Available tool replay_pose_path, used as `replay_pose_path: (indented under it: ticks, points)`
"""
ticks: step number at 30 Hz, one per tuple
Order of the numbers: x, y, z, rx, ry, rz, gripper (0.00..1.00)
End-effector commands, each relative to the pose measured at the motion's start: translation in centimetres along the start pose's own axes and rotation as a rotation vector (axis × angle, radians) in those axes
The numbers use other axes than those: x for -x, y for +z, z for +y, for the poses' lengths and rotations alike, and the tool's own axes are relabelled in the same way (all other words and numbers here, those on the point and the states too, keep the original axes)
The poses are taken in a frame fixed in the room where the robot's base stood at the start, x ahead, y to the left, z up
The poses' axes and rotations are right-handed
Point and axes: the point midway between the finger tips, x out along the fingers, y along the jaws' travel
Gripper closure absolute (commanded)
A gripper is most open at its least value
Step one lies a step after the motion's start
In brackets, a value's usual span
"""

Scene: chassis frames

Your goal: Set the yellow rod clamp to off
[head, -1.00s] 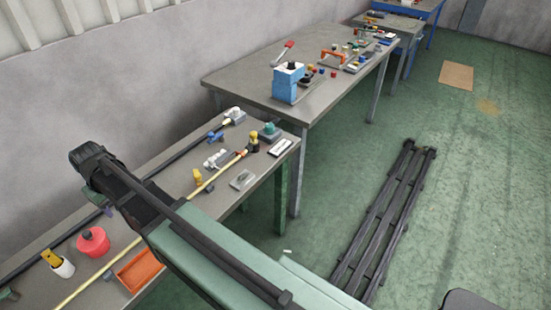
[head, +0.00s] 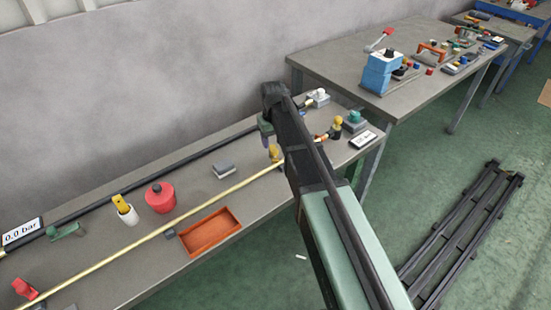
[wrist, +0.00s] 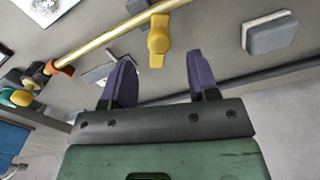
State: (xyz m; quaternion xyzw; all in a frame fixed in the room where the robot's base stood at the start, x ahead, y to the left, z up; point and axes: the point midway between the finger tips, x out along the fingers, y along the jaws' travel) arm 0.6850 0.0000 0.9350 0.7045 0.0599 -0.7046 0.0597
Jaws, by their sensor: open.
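The yellow rod clamp (wrist: 159,38) sits on the pale yellow rod (wrist: 100,42) in the wrist view. Its lever hangs off the rod toward the wall side. In the head view the clamp (head: 275,153) shows just left of my arm, on the rod (head: 110,256). My gripper (wrist: 160,62) is open, with its two purple fingers apart and nothing between them. The clamp's lever shows just beyond the fingertips, roughly midway between them; no contact is visible. In the head view my arm hides most of my gripper.
An orange tray (head: 210,232), a red pot (head: 160,197), a white and yellow bottle (head: 125,210) and a grey block (head: 223,170) stand on the bench. A dark pipe (head: 190,153) runs along the wall side. A second yellow-topped fitting (head: 336,127) is right of my arm.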

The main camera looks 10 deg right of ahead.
Motion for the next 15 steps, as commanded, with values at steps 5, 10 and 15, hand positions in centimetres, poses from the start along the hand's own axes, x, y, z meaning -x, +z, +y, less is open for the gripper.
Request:
replay_pose_path:
  ticks: [5,10,15]
  points:
    - [-4.3,0.0,0.0,0.0,0.0,0.0,0.46]
    - [-4.4,0.0,0.0,0.0,0.0,0.0,0.46]
    - [-4.2,0.0,0.0,0.0,0.0,0.0,0.5]
